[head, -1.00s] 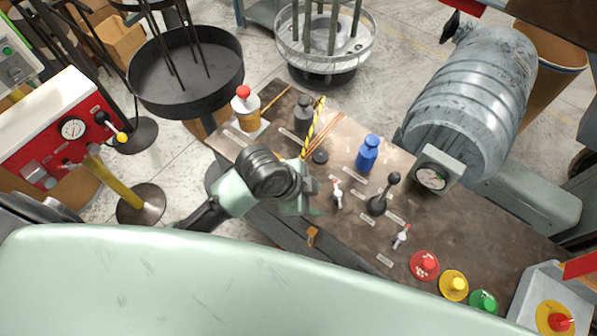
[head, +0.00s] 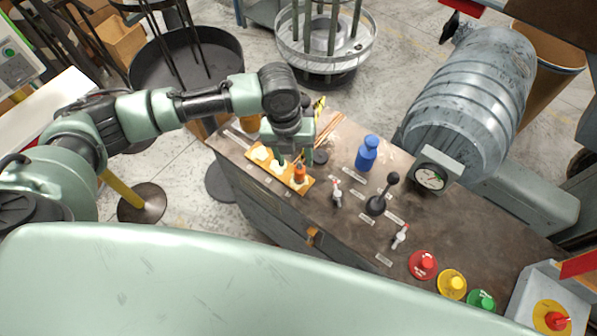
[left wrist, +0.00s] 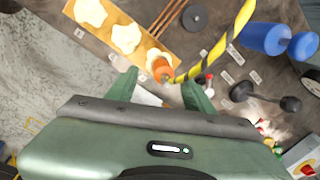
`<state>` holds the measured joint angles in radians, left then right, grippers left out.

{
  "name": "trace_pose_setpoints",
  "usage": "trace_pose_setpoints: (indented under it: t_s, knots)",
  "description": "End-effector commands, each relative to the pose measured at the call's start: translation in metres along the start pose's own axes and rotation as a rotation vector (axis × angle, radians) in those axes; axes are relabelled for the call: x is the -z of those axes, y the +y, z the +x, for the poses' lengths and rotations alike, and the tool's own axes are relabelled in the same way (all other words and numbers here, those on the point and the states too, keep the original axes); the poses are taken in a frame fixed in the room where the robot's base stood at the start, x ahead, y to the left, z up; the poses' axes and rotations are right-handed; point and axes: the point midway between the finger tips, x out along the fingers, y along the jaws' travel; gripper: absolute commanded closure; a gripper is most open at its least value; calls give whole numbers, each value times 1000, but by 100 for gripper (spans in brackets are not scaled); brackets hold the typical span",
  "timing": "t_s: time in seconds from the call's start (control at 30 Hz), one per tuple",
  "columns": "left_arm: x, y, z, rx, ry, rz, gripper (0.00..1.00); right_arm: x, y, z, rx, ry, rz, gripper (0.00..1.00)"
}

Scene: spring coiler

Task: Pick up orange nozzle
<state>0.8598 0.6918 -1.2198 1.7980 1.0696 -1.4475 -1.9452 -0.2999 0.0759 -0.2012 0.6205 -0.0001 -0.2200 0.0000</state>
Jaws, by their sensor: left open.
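The small orange nozzle (head: 299,174) stands at the near right end of an orange-brown wooden holder (head: 282,178) with pale, rounded spots. My left gripper (head: 294,160) is over the holder, its fingers open and pointing down near the nozzle. In the left wrist view the nozzle (left wrist: 161,67) shows just beyond the gap between the open fingertips (left wrist: 160,86), with nothing between them. I cannot tell the exact height of the fingertips above it. My gripper hides part of the holder in the head view. My right gripper is not in view.
A blue bottle (head: 367,153), a black-knobbed lever (head: 377,205) and small white-and-red levers stand to the right on the bench. A yellow-black striped rod (left wrist: 224,45) is close to the right finger. Red, yellow and green buttons line the bench's right end.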

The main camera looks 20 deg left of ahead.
Motion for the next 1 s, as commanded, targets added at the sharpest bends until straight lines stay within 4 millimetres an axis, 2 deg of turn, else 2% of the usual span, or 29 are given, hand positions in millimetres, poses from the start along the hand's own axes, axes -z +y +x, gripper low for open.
trace_pose_setpoints:
  t_s: [0.2,0.3,0.6,0.67,0.8,1.0]
  knots:
    - [3,1,29,0,3,-2,48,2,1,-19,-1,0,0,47]
    - [2,0,43,1,1,-1,48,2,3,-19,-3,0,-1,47]
    - [2,1,50,1,-2,0,48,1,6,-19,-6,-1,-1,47]
    - [2,1,50,1,-2,0,62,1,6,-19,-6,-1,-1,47]
    - [2,1,50,1,-2,0,100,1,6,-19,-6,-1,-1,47]
    - [2,1,50,1,-2,-1,100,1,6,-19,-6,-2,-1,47]
